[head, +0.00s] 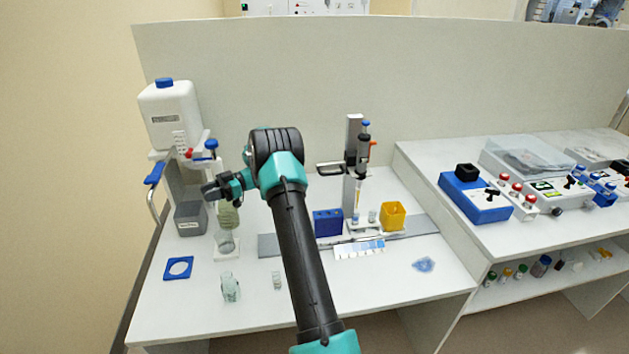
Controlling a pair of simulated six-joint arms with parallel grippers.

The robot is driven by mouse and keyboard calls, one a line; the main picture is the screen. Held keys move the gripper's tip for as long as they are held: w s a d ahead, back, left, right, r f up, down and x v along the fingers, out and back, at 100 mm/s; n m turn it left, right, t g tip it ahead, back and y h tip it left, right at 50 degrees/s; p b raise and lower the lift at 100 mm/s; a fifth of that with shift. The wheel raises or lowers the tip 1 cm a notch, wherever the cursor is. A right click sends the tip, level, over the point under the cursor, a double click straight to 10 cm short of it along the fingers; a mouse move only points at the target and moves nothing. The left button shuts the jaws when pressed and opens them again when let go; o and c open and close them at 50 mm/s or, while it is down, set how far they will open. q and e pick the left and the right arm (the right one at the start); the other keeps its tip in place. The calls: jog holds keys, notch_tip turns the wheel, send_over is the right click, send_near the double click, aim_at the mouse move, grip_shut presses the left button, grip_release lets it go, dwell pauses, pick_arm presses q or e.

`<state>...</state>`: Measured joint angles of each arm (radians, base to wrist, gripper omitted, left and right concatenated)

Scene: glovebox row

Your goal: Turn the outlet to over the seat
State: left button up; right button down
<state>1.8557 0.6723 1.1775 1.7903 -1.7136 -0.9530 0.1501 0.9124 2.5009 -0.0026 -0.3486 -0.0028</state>
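The dispenser (169,112) is a white bottle with a blue cap, standing at the left of the bench. Its tap, with a red part and a blue knob (211,144), points to the right from the lower front. The outlet's tip is hard to make out. A white square seat (226,257) stands on the bench in front of it, with a clear glass vessel on it. My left gripper (208,190) is just below the tap and above the grey box; whether it touches the tap is unclear. Its fingers are small and dark, so their opening is unclear. My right gripper is not in view.
A grey box (190,219) stands under the dispenser. A pipette stand (353,165), blue block (327,222) and yellow box (392,215) stand right of my arm. The front right bench is mostly clear.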

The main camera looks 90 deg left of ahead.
pick_arm(q)
jog(key=shift+o, duration=1.2)
jog(key=v, duration=1.7)
jog(key=shift+w+a, duration=0.15)
jog(key=shift+r, duration=0.1)
